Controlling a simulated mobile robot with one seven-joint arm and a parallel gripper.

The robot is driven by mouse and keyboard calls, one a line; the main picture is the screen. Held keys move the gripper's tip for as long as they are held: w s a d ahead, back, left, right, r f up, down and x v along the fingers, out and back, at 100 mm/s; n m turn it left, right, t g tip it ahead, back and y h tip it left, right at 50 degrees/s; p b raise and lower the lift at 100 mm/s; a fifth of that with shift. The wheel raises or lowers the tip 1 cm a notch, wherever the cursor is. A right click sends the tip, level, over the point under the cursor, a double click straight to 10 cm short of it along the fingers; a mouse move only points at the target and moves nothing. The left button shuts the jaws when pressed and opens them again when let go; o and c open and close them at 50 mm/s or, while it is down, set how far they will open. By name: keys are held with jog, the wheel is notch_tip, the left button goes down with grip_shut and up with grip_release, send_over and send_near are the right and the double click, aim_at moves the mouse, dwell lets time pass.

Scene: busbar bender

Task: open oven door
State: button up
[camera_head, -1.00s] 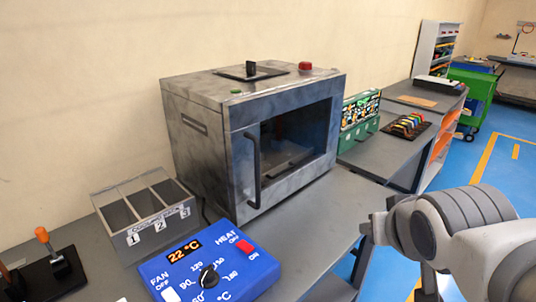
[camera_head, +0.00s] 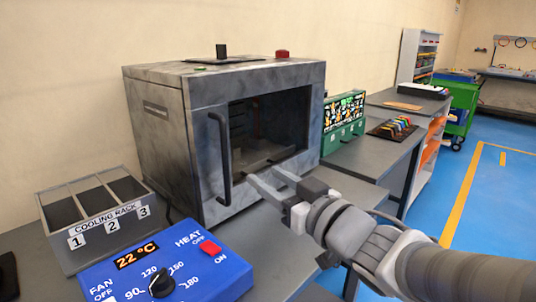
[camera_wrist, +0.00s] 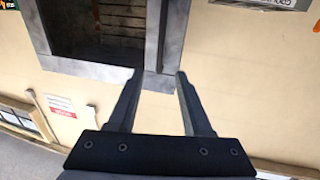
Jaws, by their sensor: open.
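The oven (camera_head: 165,125) is a grey metal box on the bench, and its door looks shut, with a dark window (camera_head: 270,120). The black upright door handle (camera_head: 222,160) is on the door's left side. My gripper (camera_head: 264,176) is open and empty in front of the lower part of the door, to the right of the handle and apart from it. In the wrist view my gripper (camera_wrist: 156,74) has its two fingers spread towards the grey door frame (camera_wrist: 165,40).
A blue control box (camera_head: 165,275) reading 22 °C sits at the front of the bench. The grey cooling rack (camera_head: 95,215) stands left of the oven. A green box (camera_head: 343,125) is right of the oven. Open blue floor lies at right.

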aim_at(226, 148)
jog(key=b+x, duration=0.3)
jog(key=x, duration=1.4)
jog(key=shift+w+a, duration=0.15)
jog(key=shift+a, duration=0.05)
grip_shut()
dwell(0.8)
